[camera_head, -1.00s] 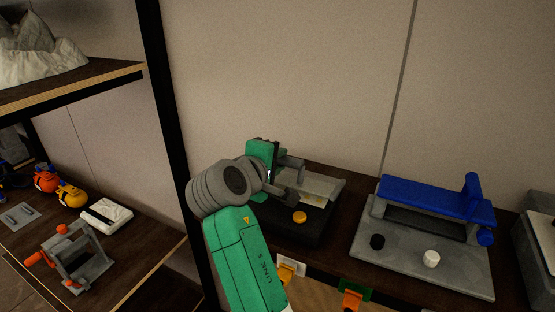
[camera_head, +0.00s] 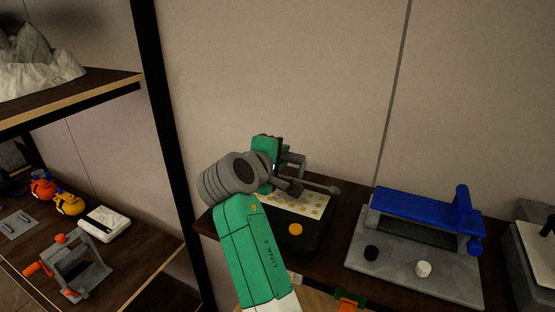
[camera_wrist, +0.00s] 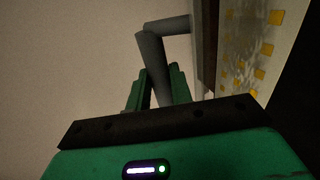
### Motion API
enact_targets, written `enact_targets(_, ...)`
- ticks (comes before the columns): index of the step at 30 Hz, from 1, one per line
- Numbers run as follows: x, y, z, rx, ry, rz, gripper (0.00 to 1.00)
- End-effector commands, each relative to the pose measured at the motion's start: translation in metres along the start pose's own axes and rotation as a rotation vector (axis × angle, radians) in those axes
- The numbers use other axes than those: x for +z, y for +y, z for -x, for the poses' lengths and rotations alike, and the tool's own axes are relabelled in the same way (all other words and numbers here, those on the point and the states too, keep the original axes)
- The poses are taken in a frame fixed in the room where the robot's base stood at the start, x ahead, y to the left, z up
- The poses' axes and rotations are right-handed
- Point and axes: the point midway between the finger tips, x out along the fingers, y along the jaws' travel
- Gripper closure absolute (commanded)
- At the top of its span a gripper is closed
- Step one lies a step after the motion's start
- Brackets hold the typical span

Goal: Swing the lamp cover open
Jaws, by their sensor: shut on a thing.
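The lamp is a black box (camera_head: 318,236) on the shelf, with a pale panel of yellow squares (camera_head: 310,207) exposed on top and an orange knob (camera_head: 295,229) in front. The panel also shows at the right of the wrist view (camera_wrist: 248,65). The cover stands raised, seen nearly edge-on in the wrist view (camera_wrist: 207,45); in the head view my arm and gripper hide much of it. My gripper (camera_wrist: 157,76) is shut on the cover's grey bar handle (camera_wrist: 151,58). In the head view my gripper (camera_head: 284,160) is above the lamp's back left.
A grey-based device with a blue arm (camera_head: 425,208) stands right of the lamp. Another box (camera_head: 538,245) is at the far right. A dark post (camera_head: 170,150) rises at left, beside shelves with a grey-and-orange clamp-like device (camera_head: 78,262). The wall is close behind.

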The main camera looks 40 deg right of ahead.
Motion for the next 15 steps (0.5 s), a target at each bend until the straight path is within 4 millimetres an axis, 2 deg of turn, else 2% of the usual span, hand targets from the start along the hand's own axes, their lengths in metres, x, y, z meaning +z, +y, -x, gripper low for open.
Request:
enact_targets(1, 0.000, 0.006, -0.001, 0.002, 0.000, 0.000, 0.99)
enact_targets(9, 0.000, 0.005, -0.004, 0.002, 0.000, -0.001, 0.98)
enact_targets(15, 0.000, 0.011, -0.013, 0.003, 0.000, -0.002, 0.99)
